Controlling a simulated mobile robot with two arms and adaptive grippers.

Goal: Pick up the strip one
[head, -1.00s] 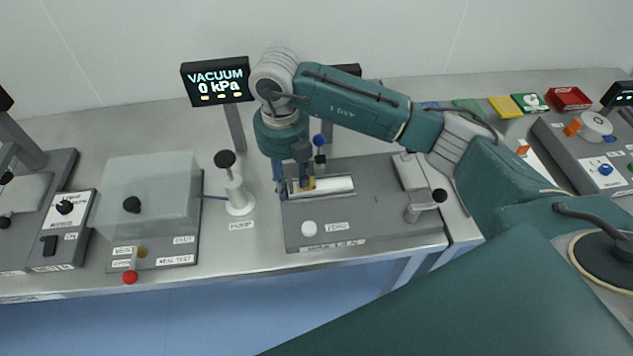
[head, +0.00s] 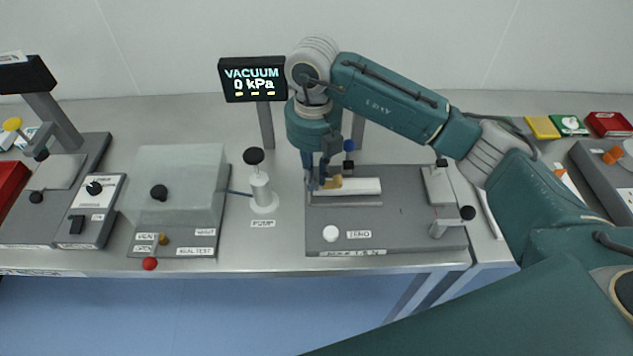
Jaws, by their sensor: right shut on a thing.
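A pale strip (head: 362,186) lies at the back of the grey fixture plate (head: 400,222) in the middle of the bench. My right gripper (head: 318,186) points down at its left end. The fingers are close together and shut on the strip's end, beside a small yellow-orange piece (head: 333,183). The fingers hide the exact grip, and I cannot tell whether the strip is clear of its seat. My left gripper is not in view.
Left of the plate stand a white pump (head: 262,192) with a black knob and a clear seal-test box (head: 175,185). The vacuum display (head: 253,79) reads 0 kPa. Coloured trays (head: 608,123) lie far right.

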